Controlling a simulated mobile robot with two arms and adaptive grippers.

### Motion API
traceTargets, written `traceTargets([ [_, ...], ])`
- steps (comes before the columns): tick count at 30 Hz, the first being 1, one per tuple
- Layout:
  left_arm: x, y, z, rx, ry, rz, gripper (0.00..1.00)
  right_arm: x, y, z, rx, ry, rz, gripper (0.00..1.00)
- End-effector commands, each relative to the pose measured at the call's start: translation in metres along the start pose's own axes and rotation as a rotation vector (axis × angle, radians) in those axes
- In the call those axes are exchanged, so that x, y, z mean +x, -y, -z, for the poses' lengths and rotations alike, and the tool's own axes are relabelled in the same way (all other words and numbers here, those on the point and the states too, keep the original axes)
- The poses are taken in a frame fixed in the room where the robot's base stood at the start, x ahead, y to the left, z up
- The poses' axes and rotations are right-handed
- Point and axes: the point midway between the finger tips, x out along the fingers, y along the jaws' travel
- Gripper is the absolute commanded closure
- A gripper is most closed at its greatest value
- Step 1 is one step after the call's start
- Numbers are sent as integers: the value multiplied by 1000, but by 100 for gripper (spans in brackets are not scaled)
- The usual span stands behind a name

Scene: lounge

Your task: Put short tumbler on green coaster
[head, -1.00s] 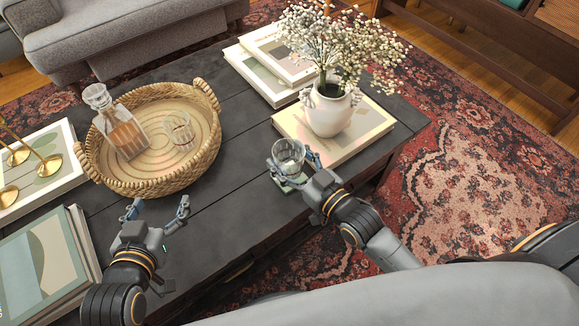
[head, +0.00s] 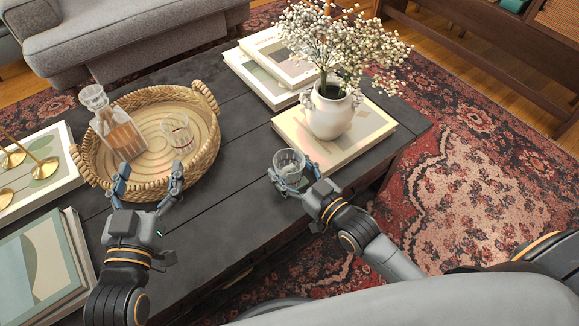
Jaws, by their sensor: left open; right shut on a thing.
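A short clear glass tumbler (head: 288,164) is upright between the fingers of my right gripper (head: 293,173), which is shut on it near the table's front edge. A small pale green coaster (head: 290,187) shows partly just below this glass. My fingers and the glass hide much of it, and I cannot tell whether the glass touches it. Another short clear glass (head: 177,131) stands in the round wicker tray (head: 205,150). My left gripper (head: 148,172) is open and empty at the tray's near rim, its fingers pointing toward the tray.
A stoppered decanter (head: 118,125) stands in the tray. A white flower vase (head: 333,112) stands on a book (head: 353,148) just behind my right gripper. More books (head: 45,262) and gold candlesticks (head: 38,165) are at the left. The dark tabletop (head: 235,190) between my grippers is clear.

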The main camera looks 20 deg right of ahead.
Motion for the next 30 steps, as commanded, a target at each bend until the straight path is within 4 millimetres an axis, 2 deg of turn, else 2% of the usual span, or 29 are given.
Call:
traceTargets([
  [2, 0, 0, 1, 0, -10, 0, 21, 0, 0, -2, 0, -2, 0, 77],
  [3, 0, 0, 3, 0, -16, -1, 21, 0, 0, -3, 0, 1, 0, 31],
  [6, 0, 0, 3, 0, -15, -1, 21, 0, 0, -2, 0, 1, 0, 12],
  [19, 0, 0, 2, -1, -3, -1, 21, -1, 0, 2, 0, 0, 0, 12],
  [23, -3, 3, -16, 1, 94, 7, 21, -17, 0, 0, 0, 5, -1, 12],
  [30, -20, 9, -58, 4, 341, 21, 21, -64, 0, 2, 0, 6, 0, 12],
])
